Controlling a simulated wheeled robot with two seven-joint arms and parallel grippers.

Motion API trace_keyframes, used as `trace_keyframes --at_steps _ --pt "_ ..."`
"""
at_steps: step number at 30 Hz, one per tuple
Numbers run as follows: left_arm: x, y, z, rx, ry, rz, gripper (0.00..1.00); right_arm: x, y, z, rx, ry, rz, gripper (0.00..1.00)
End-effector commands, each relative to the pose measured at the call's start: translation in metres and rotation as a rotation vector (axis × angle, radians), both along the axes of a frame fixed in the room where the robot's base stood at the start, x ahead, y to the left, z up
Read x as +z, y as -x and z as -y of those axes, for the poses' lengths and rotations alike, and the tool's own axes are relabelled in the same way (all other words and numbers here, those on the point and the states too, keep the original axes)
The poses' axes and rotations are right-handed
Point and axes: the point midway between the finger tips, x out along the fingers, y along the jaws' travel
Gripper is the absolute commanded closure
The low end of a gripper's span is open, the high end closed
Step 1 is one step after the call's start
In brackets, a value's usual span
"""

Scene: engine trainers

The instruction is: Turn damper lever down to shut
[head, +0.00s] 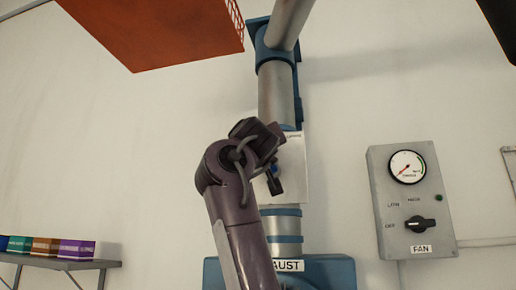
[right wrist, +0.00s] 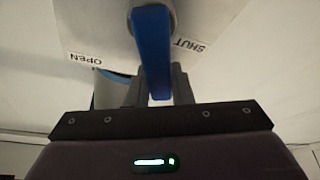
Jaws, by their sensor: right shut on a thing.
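The blue damper lever (right wrist: 152,45) hangs from a round hub in the right wrist view. Behind it is a pale plate (right wrist: 95,30), with an OPEN label to the left of the lever and a SHUT label to the right. My right gripper (right wrist: 160,86) is shut on the lever's free end. In the head view my right gripper (head: 273,172) is in front of the white plate (head: 296,178) on the exhaust pipe, and my own wrist hides most of the lever. My left gripper is not in view.
The grey exhaust pipe (head: 276,95) rises from a blue EXHAUST base (head: 330,272). A grey FAN box (head: 382,190) with a gauge and a knob is on the wall to the right. An orange mesh-sided object (head: 160,35) hangs upper left. A shelf (head: 50,262) with small boxes is lower left.

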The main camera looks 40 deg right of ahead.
Motion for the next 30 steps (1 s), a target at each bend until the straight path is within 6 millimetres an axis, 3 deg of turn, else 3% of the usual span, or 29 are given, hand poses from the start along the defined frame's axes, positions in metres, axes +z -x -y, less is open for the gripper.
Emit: trace_keyframes --at_steps 13,30 --pt "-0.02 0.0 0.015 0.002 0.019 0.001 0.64 -0.019 -0.016 -0.013 0.0 0.274 -0.328 1.0" --pt "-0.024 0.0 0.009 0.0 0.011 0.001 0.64 -0.044 -0.026 -0.022 0.003 0.598 -0.712 1.0"
